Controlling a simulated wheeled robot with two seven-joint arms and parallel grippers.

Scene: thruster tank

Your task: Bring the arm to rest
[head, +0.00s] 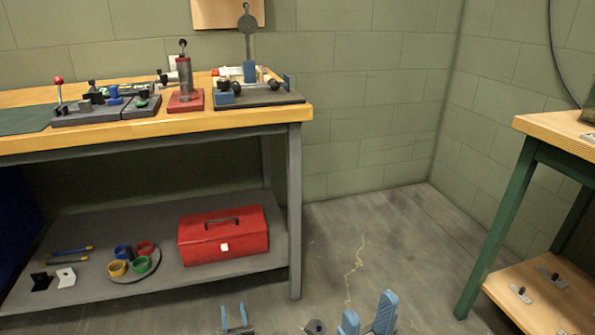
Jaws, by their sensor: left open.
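My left gripper (234,317) shows at the bottom edge of the head view, its two blue fingers apart with nothing between them. My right gripper (367,315) is to the right of it, also at the bottom edge, with its two blue fingers apart and nothing seen between them. Both are low, in front of the workbench and over the grey floor (390,225) in the picture. Most of both arms is out of view.
A wooden-topped workbench (285,115) with several fixtures stands at the left. Its lower shelf (120,292) holds a red toolbox (223,236) and a round tray of coloured cups (134,262). A green-legged table (498,225) stands at the right.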

